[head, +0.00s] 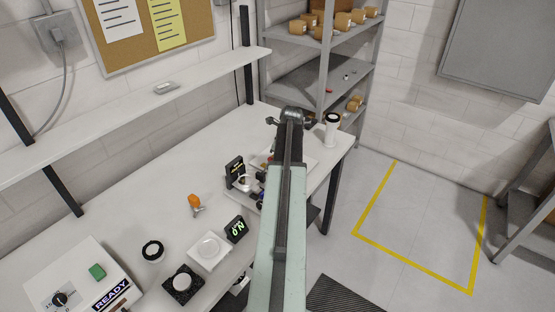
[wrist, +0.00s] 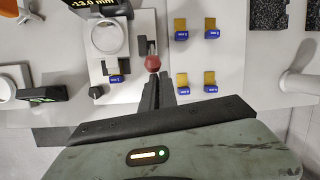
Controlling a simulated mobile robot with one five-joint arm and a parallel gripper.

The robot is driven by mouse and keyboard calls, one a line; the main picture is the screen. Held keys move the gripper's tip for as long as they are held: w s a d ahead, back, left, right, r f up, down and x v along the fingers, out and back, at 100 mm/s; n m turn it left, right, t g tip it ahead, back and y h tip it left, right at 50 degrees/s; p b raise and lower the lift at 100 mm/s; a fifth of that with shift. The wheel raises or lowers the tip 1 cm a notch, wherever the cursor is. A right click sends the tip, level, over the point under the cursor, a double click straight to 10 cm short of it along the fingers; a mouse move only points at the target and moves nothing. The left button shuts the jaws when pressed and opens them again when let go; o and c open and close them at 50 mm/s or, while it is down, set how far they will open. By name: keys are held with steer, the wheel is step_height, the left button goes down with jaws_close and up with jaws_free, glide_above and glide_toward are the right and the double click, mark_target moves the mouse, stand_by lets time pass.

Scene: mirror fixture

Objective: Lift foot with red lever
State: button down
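In the wrist view the red lever knob (wrist: 152,63) is a small ball at the right side of a pale fixture plate (wrist: 127,72). The dark fingers of my gripper (wrist: 157,82) point at it, close together, with their tips just below the ball in the picture. I cannot tell whether they touch it or how wide the gap is. A round white disc (wrist: 108,36) sits on the fixture, under a display (wrist: 95,6) reading -13.0 mm. The foot cannot be made out for sure. In the head view my arm hides the gripper and lever.
Several blue-and-yellow pieces (wrist: 181,29) lie right of the fixture. A black knob (wrist: 96,91) is at its lower left. On the bench (head: 135,208) stand an orange-topped item (head: 194,201), a small display (head: 236,229), a white cup (head: 331,130) and a READY panel (head: 75,280).

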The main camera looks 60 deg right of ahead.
steer(key=p+v, duration=0.8)
steer(key=v, duration=0.1)
steer(key=shift+w+a+r, duration=0.2)
steer(key=shift+w+r, duration=0.1)
